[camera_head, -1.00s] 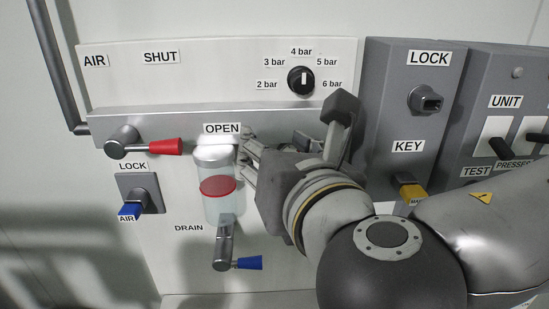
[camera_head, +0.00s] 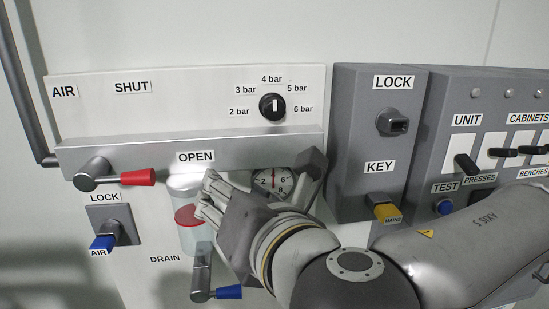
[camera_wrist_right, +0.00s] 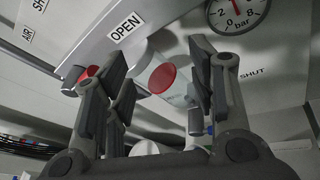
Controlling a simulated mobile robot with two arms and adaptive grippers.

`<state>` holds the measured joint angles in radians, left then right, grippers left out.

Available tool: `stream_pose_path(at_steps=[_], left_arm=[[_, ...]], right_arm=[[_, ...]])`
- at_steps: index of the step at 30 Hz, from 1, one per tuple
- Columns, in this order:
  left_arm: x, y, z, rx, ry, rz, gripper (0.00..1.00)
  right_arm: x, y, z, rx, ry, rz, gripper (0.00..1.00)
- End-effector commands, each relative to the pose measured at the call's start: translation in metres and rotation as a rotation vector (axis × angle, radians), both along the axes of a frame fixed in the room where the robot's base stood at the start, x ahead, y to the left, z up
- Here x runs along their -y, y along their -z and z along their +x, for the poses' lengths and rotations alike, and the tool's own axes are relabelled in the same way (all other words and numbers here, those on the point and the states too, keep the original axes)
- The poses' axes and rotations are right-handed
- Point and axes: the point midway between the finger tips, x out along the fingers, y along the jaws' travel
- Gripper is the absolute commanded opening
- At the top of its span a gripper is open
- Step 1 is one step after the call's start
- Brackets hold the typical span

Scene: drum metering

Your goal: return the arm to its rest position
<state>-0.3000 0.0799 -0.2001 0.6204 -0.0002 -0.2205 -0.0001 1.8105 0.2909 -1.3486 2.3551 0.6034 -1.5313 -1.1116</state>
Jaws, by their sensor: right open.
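My right gripper (camera_head: 222,200) is in front of the air panel, beside the clear bowl with a red disc (camera_head: 188,216) and below the OPEN label (camera_head: 196,157). In the right wrist view its fingers (camera_wrist_right: 155,95) stand apart with nothing between them; the red disc (camera_wrist_right: 162,78) shows behind the gap. My right arm reaches in from the right and hides part of the panel and part of the pressure gauge (camera_head: 273,181). My left gripper is not in view.
A red-handled valve (camera_head: 125,178) points right toward OPEN. A blue-handled drain valve (camera_head: 215,292) is just below the gripper. A blue key (camera_head: 102,243) is left. The grey lock box (camera_head: 375,145) and switch box (camera_head: 480,150) stand right. The knob (camera_head: 272,106) is above.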

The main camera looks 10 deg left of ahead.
Motion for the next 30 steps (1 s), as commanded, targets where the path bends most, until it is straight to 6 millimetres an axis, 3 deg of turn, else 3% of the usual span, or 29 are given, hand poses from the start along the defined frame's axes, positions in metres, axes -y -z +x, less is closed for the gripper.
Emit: stream_pose_path(at_steps=[7,14,23,30], left_arm=[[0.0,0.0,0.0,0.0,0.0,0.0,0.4],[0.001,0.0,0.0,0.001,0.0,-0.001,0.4],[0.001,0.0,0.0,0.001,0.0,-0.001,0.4],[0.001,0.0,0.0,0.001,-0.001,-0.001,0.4]], right_arm=[[-0.007,0.031,-0.003,-0.268,0.003,0.28,0.52],[0.0,0.058,0.004,-0.523,0.073,0.561,0.52],[0.028,0.108,0.021,-0.84,0.264,0.923,0.52],[0.065,0.167,0.032,-1.055,0.502,1.195,0.52]])
